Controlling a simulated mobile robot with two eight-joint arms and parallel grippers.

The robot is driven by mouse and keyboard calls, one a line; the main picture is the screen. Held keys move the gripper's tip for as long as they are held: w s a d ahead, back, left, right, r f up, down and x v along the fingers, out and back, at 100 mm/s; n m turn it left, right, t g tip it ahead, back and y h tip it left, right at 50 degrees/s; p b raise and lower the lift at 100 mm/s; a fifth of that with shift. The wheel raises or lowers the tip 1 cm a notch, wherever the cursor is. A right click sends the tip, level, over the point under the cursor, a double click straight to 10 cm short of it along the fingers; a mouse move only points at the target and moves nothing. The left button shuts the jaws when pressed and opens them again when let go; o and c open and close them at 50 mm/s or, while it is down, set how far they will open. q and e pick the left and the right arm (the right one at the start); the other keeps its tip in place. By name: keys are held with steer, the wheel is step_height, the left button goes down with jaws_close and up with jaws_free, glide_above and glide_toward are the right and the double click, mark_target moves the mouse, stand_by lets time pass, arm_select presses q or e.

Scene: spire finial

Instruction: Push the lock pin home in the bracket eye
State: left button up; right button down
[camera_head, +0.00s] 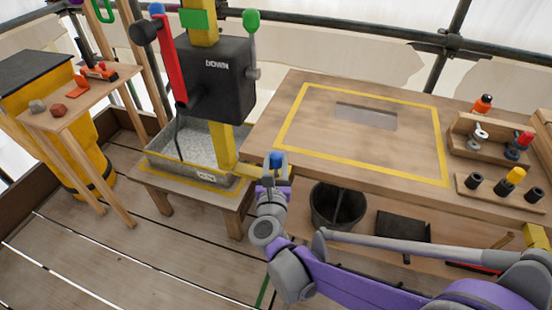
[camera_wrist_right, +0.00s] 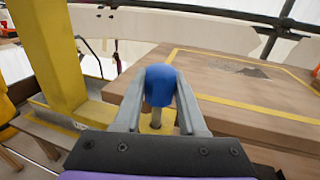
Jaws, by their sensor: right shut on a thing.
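The lock pin has a blue knob (camera_head: 276,158) and a grey shank. My right gripper (camera_head: 274,169) is shut on it at the end of a yellow bracket (camera_head: 247,170), which sticks out from the foot of a yellow post (camera_head: 217,145). In the right wrist view the blue knob (camera_wrist_right: 160,84) sits between the two grey fingers (camera_wrist_right: 160,92). The shank runs down from it over yellow metal (camera_wrist_right: 147,127). The fingers hide the bracket eye, so I cannot tell how deep the pin sits. My left gripper is not in view.
A wooden table (camera_head: 262,130) with a yellow-outlined area stands close on the right. A grey tray (camera_head: 157,162) lies around the post's foot on a low stand. A black box (camera_head: 216,85) with levers is on the post. A dark bucket (camera_head: 337,207) stands under the table.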

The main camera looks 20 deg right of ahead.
mark_target(276, 173)
steer(key=shift+f+b, duration=1.4)
steer(key=shift+f, duration=0.85)
steer(key=shift+c, duration=2)
jaws_free()
steer(key=shift+s, duration=0.1)
steer(key=p+v, duration=0.1)
steer(key=v, duration=0.9)
steer(key=shift+s, duration=0.25)
steer(key=shift+a, duration=0.2)
